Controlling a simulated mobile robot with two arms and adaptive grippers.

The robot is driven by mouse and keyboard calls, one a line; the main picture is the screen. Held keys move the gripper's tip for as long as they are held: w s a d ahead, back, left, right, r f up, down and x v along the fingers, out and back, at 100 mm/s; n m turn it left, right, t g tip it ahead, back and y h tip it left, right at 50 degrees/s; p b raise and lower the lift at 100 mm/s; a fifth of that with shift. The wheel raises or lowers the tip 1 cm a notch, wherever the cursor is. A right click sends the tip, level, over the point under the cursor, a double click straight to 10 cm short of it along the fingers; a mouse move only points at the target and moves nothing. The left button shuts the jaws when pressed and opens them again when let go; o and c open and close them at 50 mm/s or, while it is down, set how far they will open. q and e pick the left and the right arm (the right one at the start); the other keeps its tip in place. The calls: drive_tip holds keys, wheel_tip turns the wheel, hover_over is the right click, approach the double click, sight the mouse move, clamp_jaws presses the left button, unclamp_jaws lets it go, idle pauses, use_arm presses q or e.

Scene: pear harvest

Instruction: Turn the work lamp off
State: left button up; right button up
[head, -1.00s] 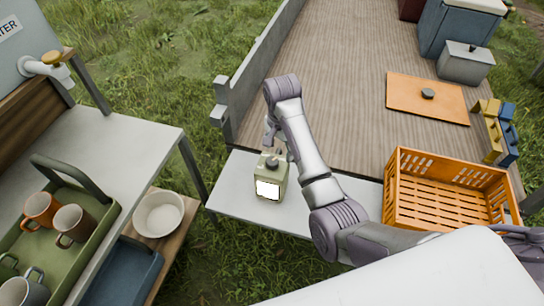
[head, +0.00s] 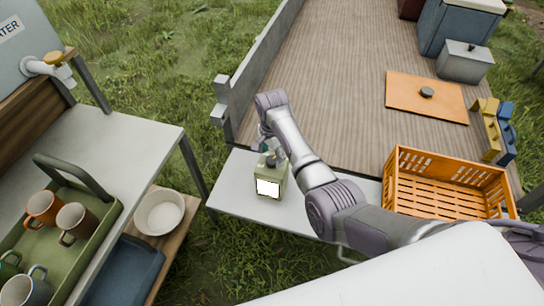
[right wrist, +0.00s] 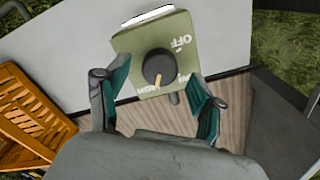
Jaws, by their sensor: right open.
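The work lamp (head: 279,182) is a small olive-green box on the grey table, with its square front panel lit white. A dark round knob (head: 270,162) sits on its top. In the right wrist view the knob (right wrist: 158,67) has a pale pointer aimed toward the bottom of the picture, away from the OFF label (right wrist: 181,43). Other lettering by the knob is partly hidden. My right gripper (right wrist: 158,78) is open, its two teal-padded fingers on either side of the knob with gaps visible. In the head view the right gripper (head: 268,145) is just above the lamp. My left gripper is not in view.
An orange crate (head: 400,170) stands right of my right arm. A wooden deck (head: 330,70) with a low grey side rail lies behind the lamp. At left, a table (head: 120,135) holds a green tray of mugs; a white bowl (head: 160,212) is on a lower shelf.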

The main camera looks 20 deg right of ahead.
drive_tip(key=shift+f, duration=0.7)
drive_tip(key=c, duration=1.1)
drive_tip(key=shift+c, duration=0.2)
